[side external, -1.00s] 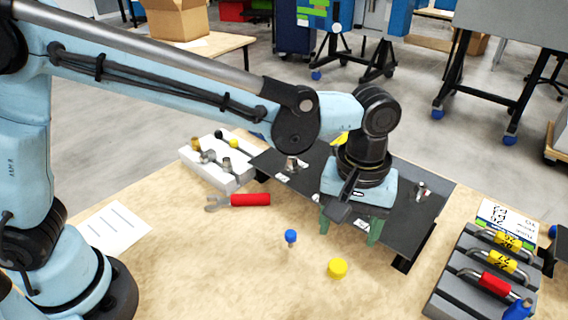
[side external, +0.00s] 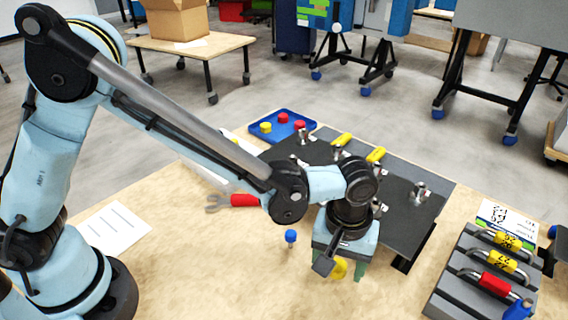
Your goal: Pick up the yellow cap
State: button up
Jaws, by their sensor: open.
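The yellow cap (side external: 341,271) lies on the wooden table near the front. My gripper (side external: 338,264) points down over it, with its green fingers apart and one at either side of the cap in this view. A dark part of my gripper hides some of the cap. I cannot tell whether the fingers reach down to cap height. Nothing is seen held.
A blue-topped part (side external: 291,237) stands close left of my gripper. The red-handled tool (side external: 243,200) lies behind it. The black plate (side external: 400,170) carries metal fittings and yellow handles. A blue tray (side external: 300,139) holds red and yellow caps. A grey rack (side external: 450,290) stands at right.

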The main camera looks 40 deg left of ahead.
jog(key=c, duration=1.1)
